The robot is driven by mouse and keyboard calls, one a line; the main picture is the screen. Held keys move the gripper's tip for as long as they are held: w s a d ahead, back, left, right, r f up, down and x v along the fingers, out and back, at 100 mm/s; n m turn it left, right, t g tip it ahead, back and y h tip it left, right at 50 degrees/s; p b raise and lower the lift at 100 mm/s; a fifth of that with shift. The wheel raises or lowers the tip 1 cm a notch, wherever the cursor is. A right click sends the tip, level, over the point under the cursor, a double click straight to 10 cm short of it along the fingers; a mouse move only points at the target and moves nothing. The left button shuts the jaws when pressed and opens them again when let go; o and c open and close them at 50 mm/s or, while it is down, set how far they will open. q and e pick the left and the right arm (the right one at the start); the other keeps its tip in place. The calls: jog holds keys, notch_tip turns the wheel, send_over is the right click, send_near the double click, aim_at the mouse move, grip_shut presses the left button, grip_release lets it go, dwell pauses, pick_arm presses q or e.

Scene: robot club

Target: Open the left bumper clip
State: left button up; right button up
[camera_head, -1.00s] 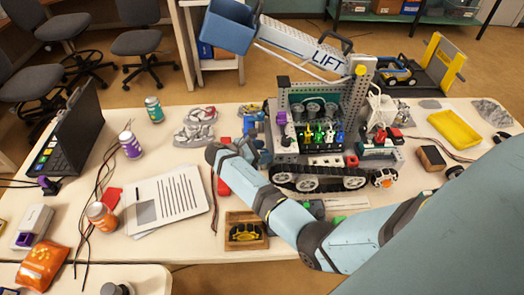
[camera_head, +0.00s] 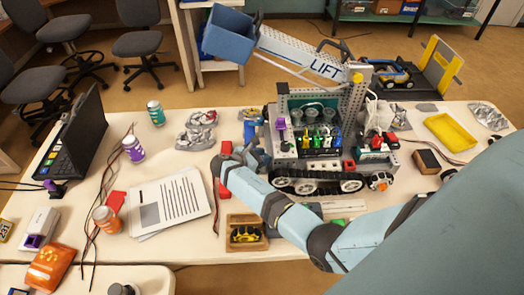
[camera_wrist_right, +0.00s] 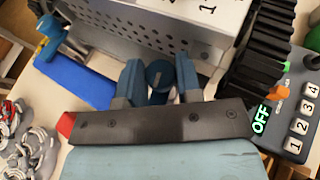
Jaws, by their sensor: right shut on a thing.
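The tracked lift robot (camera_head: 318,182) stands on the white table, its bucket arm raised. My right gripper (camera_head: 257,158) is at its left side, partly hidden behind my own wrist in the head view. In the right wrist view my right gripper (camera_wrist_right: 160,82) has its two blue fingers on either side of a dark blue, round-ended piece (camera_wrist_right: 160,73), which looks like the left bumper clip. The fingers are shut on it. It sits close against the perforated grey plate (camera_wrist_right: 150,28); whether it is turned cannot be told. My left gripper is not in view.
A blue block (camera_wrist_right: 78,82) lies left of the fingers in the wrist view. A control box (camera_wrist_right: 295,115) reading OFF is at the right. Grey clamp-like parts (camera_head: 196,137), papers (camera_head: 170,202) and a wooden tray (camera_head: 262,219) lie on the table nearby.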

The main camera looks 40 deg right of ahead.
jog(key=shift+s+r+n+t+p, duration=0.15)
jog(key=shift+r+n+t+p, duration=0.15)
jog(key=shift+n+t+p, duration=0.75)
jog(key=shift+f+n+t+p, duration=0.15)
jog(key=shift+n+t+p, duration=0.1)
jog(key=shift+t+p, duration=0.2)
jog(key=shift+d+f+n+t, duration=0.1)
jog(key=shift+n+t, duration=0.3)
jog(key=shift+t, duration=0.1)
jog(key=shift+n+t+y, duration=0.3)
jog(key=shift+y, duration=0.1)
jog(key=shift+s+f+n+t+y, duration=0.1)
jog(key=shift+n+t+y, duration=0.2)
jog(key=shift+n+t, duration=0.45)
jog(key=shift+n+t+y, duration=0.4)
jog(key=shift+n+t, duration=0.15)
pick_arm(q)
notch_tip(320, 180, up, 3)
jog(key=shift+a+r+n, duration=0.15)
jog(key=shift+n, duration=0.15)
pick_arm(e)
jog(key=shift+t, duration=0.3)
jog(key=shift+n, duration=0.3)
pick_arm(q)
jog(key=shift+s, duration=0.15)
